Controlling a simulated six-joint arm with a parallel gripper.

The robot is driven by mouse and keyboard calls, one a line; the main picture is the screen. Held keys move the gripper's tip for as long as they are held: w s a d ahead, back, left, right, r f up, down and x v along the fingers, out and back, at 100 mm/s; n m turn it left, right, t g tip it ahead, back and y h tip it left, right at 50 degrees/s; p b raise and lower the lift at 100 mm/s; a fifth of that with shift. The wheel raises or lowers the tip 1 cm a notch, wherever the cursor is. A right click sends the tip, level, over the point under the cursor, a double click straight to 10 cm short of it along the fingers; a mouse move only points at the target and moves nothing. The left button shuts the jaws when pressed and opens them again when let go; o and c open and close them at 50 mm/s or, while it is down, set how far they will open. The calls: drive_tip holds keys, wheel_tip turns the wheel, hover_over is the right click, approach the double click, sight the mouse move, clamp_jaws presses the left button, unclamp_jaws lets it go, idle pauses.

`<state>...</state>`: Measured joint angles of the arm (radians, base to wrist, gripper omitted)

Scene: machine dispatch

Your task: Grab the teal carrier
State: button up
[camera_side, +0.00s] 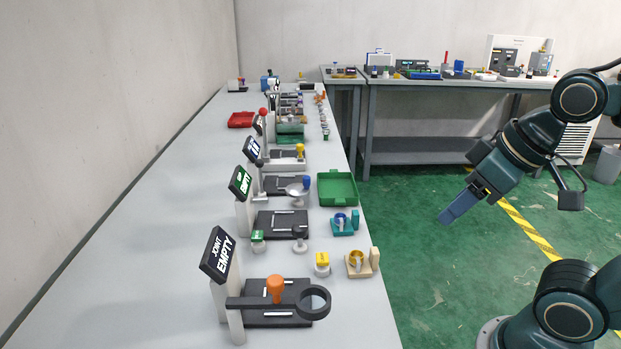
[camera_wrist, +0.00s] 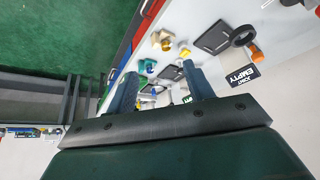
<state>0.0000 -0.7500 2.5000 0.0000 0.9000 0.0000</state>
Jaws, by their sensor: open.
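The teal carrier (camera_side: 343,224) stands on the long grey bench near its right edge, with a blue round piece in it and an upright teal plate at its right. In the wrist view a small teal item that looks like the carrier (camera_wrist: 147,67) shows between my fingers, beyond them. My gripper (camera_side: 446,217) is open and empty. It hangs over the green floor to the right of the bench, apart from the carrier. In the wrist view its two fingers (camera_wrist: 158,74) point toward the bench.
A tan carrier (camera_side: 359,265) with a yellow ring stands in front of the teal one, and a green tray (camera_side: 338,202) lies behind it. A yellow-topped piece (camera_side: 322,264), a dark knobbed piece (camera_side: 299,240) and black plates (camera_side: 282,224) are to the left.

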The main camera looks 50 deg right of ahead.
drive_tip(key=n+g, duration=0.6)
drive_tip(key=n, duration=1)
hover_over(342, 216)
wheel_tip(342, 216, down, 5)
drive_tip(key=shift+f, duration=0.15)
wheel_tip(342, 216, down, 8)
drive_tip(key=shift+r, duration=0.15)
drive_tip(key=shift+f, duration=0.45)
drive_tip(key=shift+f, duration=0.1)
